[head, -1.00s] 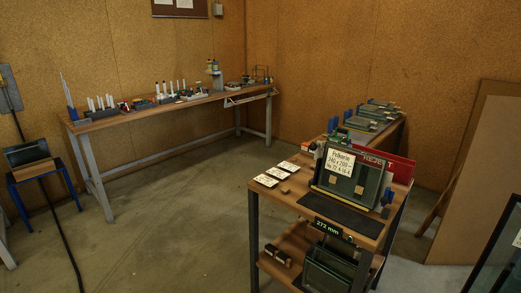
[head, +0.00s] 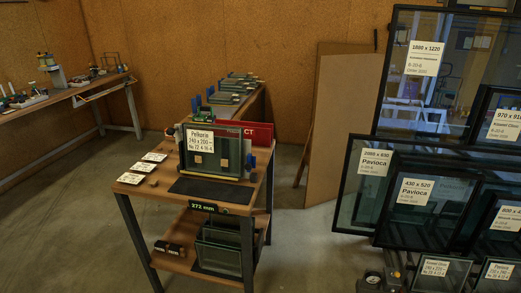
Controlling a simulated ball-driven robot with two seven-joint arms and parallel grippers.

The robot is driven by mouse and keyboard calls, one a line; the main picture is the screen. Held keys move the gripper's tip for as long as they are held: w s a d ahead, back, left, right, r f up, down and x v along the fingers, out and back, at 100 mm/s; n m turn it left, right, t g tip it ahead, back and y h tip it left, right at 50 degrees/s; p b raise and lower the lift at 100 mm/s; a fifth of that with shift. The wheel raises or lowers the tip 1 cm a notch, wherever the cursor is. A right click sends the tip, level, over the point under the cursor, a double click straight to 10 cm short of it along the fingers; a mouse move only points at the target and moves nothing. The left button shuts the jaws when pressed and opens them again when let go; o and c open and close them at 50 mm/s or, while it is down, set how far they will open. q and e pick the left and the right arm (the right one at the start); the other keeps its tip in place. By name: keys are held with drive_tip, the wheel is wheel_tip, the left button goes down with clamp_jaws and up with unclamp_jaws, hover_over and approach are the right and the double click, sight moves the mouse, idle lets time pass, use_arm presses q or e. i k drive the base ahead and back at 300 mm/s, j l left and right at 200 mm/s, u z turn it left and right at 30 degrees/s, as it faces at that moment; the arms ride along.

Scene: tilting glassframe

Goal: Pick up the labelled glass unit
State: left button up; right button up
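A small dark-framed glass unit (head: 228,160) stands on the wooden top of a two-level bench (head: 160,196). It bears a white label (head: 200,141) at its upper left, reading roughly "Pelkarin 240 x 200". A dark mat (head: 212,190) lies in front of it. Neither of my grippers shows in the head view.
Cards (head: 143,167) lie on the bench's left part. A red sign (head: 246,131) stands behind the glass unit. More glass (head: 221,246) sits on the lower shelf. A brown board (head: 341,125) leans on the back wall. The floor left of the bench (head: 62,225) is clear.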

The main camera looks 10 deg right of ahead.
sight(214, 142)
drive_tip(key=z, duration=2.45)
drive_tip(key=u, duration=2.4)
drive_tip(key=i+j+z, duration=0.1)
drive_tip(key=z, duration=1.05)
drive_tip(key=i+j+z, duration=0.1)
drive_tip(key=j+z, duration=0.3)
drive_tip(key=j, duration=0.2)
drive_tip(key=j+z, duration=0.35)
drive_tip(key=j, duration=0.25)
drive_tip(key=j+z, duration=0.4)
drive_tip(key=j, duration=0.2)
